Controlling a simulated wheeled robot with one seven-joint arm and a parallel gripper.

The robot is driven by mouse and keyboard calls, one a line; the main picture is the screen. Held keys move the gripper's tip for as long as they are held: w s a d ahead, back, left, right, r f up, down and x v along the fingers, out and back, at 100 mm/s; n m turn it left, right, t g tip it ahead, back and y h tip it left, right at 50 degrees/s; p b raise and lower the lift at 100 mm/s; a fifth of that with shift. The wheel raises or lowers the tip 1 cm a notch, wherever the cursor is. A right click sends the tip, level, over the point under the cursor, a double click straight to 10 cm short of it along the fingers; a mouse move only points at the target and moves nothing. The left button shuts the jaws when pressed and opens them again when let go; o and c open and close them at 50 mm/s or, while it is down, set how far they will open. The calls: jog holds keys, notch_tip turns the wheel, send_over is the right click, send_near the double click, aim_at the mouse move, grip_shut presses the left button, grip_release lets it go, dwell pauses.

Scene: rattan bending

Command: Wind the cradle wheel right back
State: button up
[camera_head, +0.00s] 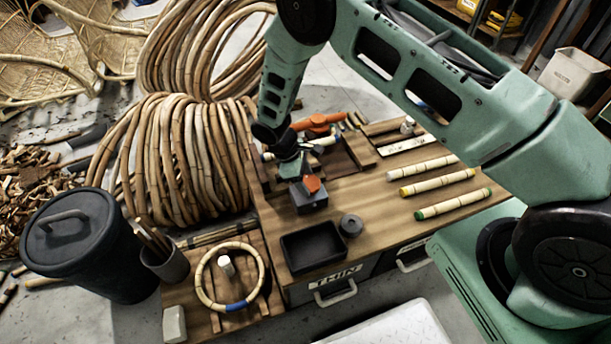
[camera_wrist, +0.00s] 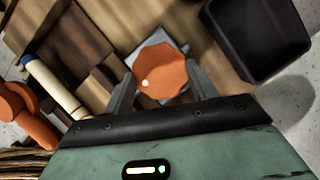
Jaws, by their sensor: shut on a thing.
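The orange wheel (camera_head: 312,184) sits on a grey block (camera_head: 309,202) on the wooden bench. In the wrist view the wheel (camera_wrist: 160,70) is a many-sided orange knob with a pale dot near its lower left edge, above a light grey block (camera_wrist: 183,49). My gripper (camera_head: 302,178) reaches down from above onto the wheel. In the wrist view, the fingers of my gripper (camera_wrist: 161,84) stand on either side of the wheel, shut on it. A pale pole with a blue band (camera_wrist: 55,87) lies left of the wheel.
A black tray (camera_head: 313,246) and a dark round piece (camera_head: 351,225) stand in front of the block. Several pale poles (camera_head: 438,188) lie at the right. A second orange part (camera_head: 318,121) is behind my gripper. A rattan ring (camera_head: 204,279) lies lower left.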

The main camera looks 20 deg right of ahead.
jog(key=shift+n+t, duration=0.3)
jog(key=shift+n, duration=0.3)
jog(key=o, duration=1)
jog(key=p+v, duration=0.1)
jog(key=v, duration=1.6)
jog(key=shift+a+p, duration=0.2)
jog(key=shift+p, duration=0.2)
jog(key=shift+r, duration=0.2)
